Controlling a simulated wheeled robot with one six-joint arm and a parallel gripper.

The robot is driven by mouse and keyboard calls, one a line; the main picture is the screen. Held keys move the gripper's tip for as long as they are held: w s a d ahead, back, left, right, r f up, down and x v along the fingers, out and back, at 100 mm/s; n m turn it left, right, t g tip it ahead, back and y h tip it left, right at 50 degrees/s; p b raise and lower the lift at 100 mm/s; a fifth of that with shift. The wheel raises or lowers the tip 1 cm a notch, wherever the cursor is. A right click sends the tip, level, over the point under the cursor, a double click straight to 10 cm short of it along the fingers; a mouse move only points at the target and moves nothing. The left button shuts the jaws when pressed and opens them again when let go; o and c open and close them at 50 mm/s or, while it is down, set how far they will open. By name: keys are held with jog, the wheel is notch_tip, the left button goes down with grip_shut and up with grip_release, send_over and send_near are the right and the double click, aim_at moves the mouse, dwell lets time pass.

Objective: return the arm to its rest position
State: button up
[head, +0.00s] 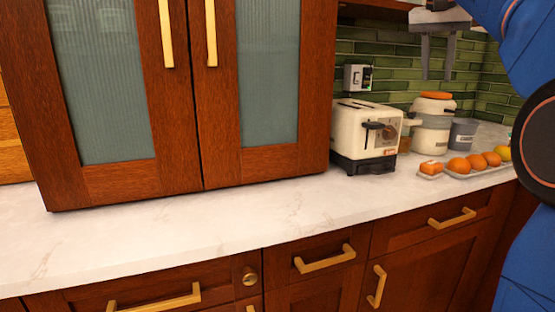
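My blue arm (523,50) comes in at the right edge of the head view, with a dark round joint at the far right. My gripper (437,58) hangs at the top right, its two grey fingers pointing down. The fingers are apart with nothing between them. It is in the air in front of the green tile wall, above the white jar and the toaster's right side. The top of the gripper is partly cut off by the picture's edge.
A white marble counter (230,225) is clear at the left and middle. A cream toaster (366,135), a white jar (432,120), a grey cup (463,133) and a tray of oranges (480,173) stand at the right. A wooden cabinet (265,80) rises from the counter. Drawers with brass handles (325,259) are below.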

jog(key=s+a+f+n+y, duration=0.1)
jog(key=s+a+f+n, duration=0.1)
jog(key=s+f, duration=0.9)
jog(key=s+a+f+n+t+y, duration=0.1)
jog(key=s+a+f+n, duration=0.2)
jog(key=s+f, duration=0.8)
jog(key=s+a+f+n+y, duration=0.1)
jog(key=s+a+f+n, duration=0.2)
jog(key=f, duration=2.1)
jog(key=s+a, duration=0.3)
jog(key=s, duration=0.5)
jog(key=shift+t, duration=0.3)
jog(key=shift+a, duration=0.1)
